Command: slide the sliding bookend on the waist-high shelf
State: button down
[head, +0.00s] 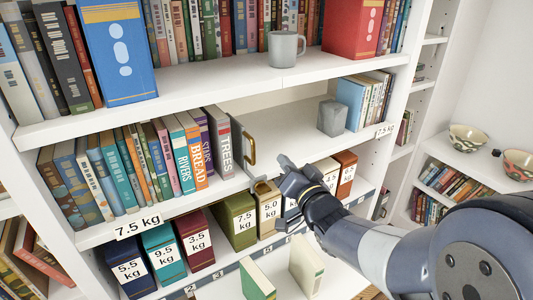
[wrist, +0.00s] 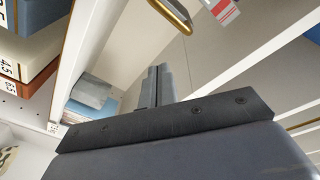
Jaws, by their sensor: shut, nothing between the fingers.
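The sliding bookend (head: 237,143) is a thin grey upright plate with a brass loop handle (head: 251,148) on its right side. It stands at the right end of a row of books, against the TREES book (head: 223,146), on the middle shelf. The handle also shows at the top of the wrist view (wrist: 172,14). My gripper (head: 284,162) is at the front of that shelf, a little right of the handle and apart from it. Its two fingers (wrist: 158,86) are together in the wrist view, with nothing between them.
Right of the bookend the shelf (head: 290,125) is bare up to a grey block (head: 332,118) and a few books (head: 362,100). A mug (head: 285,48) stands on the shelf above. Weight-labelled boxes (head: 237,219) fill the shelf below, close under my arm.

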jog(key=d+m+y+p, duration=0.1)
jog(key=d+m+p, duration=0.1)
jog(key=d+m, duration=0.15)
jog(key=m+g+y+p, duration=0.2)
jog(key=m+p, duration=0.2)
jog(key=m, duration=0.1)
send_near(245, 151)
jog(key=shift+w+r, duration=0.35)
jog(key=shift+w, duration=0.4)
jog(key=shift+w+r, duration=0.35)
jog(key=shift+w, duration=0.45)
